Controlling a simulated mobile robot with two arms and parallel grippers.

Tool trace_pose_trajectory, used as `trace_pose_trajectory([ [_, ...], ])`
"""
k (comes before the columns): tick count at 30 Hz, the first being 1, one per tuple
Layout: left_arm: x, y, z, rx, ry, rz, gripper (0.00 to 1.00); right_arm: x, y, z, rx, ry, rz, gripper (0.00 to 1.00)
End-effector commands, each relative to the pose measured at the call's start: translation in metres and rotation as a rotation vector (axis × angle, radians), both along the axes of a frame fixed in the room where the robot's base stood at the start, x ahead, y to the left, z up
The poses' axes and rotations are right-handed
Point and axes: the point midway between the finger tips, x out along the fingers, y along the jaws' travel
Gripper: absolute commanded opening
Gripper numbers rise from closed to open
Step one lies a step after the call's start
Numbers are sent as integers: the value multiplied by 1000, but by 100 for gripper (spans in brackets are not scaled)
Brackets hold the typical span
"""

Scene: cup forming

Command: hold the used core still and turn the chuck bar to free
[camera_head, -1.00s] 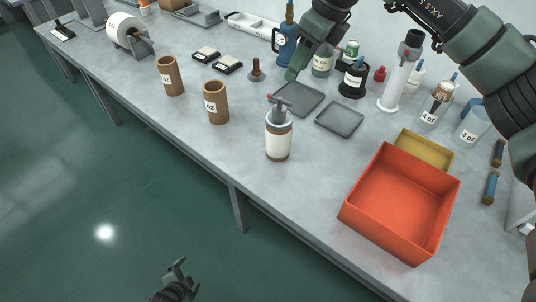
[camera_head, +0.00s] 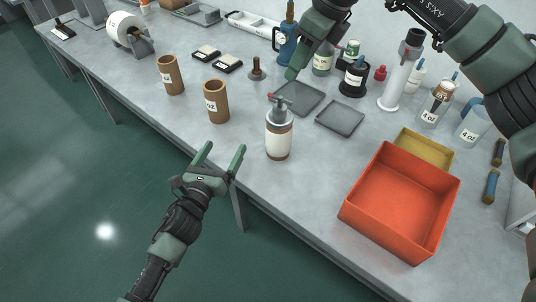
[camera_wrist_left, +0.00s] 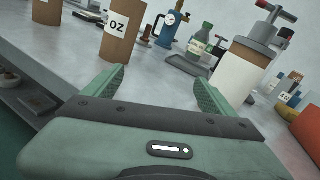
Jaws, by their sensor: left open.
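The used core (camera_head: 278,143) stands upright near the table's front edge, a brown tube with a white wrap. A grey chuck (camera_head: 280,116) sits in its top, with a red-tipped chuck bar (camera_head: 283,100) across it. In the left wrist view the core (camera_wrist_left: 237,80) and the bar (camera_wrist_left: 277,12) are at the right. My left gripper (camera_head: 223,153) is open and empty, at the table's front edge, left of the core and apart from it. My right gripper (camera_head: 297,66) hangs above and behind the core, apart from the bar; its finger opening is not clear.
Two brown cores (camera_head: 172,78) (camera_head: 216,104) stand left of the used core. Two grey trays (camera_head: 300,97) (camera_head: 340,119) lie behind it. An orange bin (camera_head: 398,205) is at the right. Bottles and a pump (camera_head: 286,45) stand at the back. The surface between core and bin is clear.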

Motion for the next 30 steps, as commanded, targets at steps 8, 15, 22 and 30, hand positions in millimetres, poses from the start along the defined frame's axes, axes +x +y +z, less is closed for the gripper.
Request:
trace_pose_trajectory([
  [8,-21,-106,16,162,-59,-64,86,0,0,0,0,0,0,36],
  [15,-17,-128,23,199,-80,-73,86,0,0,0,0,0,0,36],
  [22,16,-139,24,196,-81,-72,86,0,0,0,0,0,0,36],
  [30,44,-149,22,197,-77,-73,86,0,0,0,0,0,0,36],
])
